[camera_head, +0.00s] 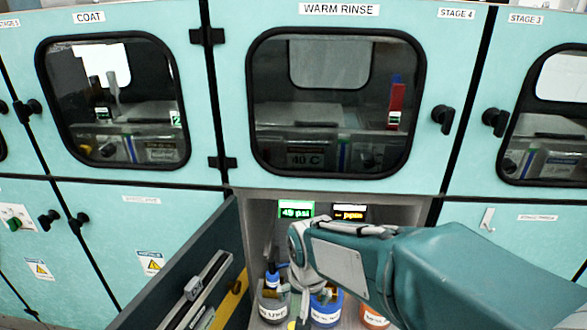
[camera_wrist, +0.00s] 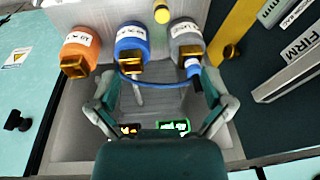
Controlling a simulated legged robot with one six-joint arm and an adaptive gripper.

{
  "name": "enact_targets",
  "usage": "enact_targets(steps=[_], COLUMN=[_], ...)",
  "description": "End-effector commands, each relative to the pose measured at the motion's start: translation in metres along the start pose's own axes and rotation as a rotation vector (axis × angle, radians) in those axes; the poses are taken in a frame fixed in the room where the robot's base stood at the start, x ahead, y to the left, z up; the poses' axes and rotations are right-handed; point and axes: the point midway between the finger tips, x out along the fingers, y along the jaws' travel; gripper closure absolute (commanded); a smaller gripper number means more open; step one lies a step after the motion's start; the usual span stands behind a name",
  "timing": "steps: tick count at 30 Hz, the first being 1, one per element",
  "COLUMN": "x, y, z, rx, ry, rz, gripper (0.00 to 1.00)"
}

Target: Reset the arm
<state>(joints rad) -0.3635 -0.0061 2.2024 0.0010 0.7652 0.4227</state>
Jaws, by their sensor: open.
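My arm reaches from the lower right in the head view into an open lower compartment (camera_head: 350,212) below the WARM RINSE door. My gripper (camera_wrist: 160,78) shows in the wrist view with its two fingers spread wide and nothing held between them. The fingers point toward three containers: an orange one (camera_wrist: 81,46), a blue one (camera_wrist: 132,40) and a grey one (camera_wrist: 186,37). A blue hose (camera_wrist: 160,84) curves across between the fingers. In the head view my arm partly hides the blue container (camera_head: 326,312) and the orange container (camera_head: 374,318).
The dark compartment door (camera_head: 185,270) stands open on the left side of the opening. A lit green display (camera_head: 296,209) and an amber one (camera_head: 349,212) sit at the compartment's back. The WARM RINSE door (camera_head: 335,100) above is closed, with a black knob (camera_head: 444,116).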

Motion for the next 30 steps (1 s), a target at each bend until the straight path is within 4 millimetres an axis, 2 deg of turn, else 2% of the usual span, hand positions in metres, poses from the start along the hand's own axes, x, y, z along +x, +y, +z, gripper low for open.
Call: enact_targets(steps=[1,6,15,21,30], x=[-0.016,-0.057,-0.11,-0.126,-0.129], y=[0.013,0.051,0.109,0.131,0.135], z=[0.002,0.018,0.065,0.093,0.101], rx=[0.002,-0.016,-0.048,-0.067,-0.076], ry=[0.029,0.106,0.246,0.312,0.325], rz=[-0.006,-0.01,0.016,0.045,0.054], gripper=[0.0,0.0,0.0,0.0,0.0])
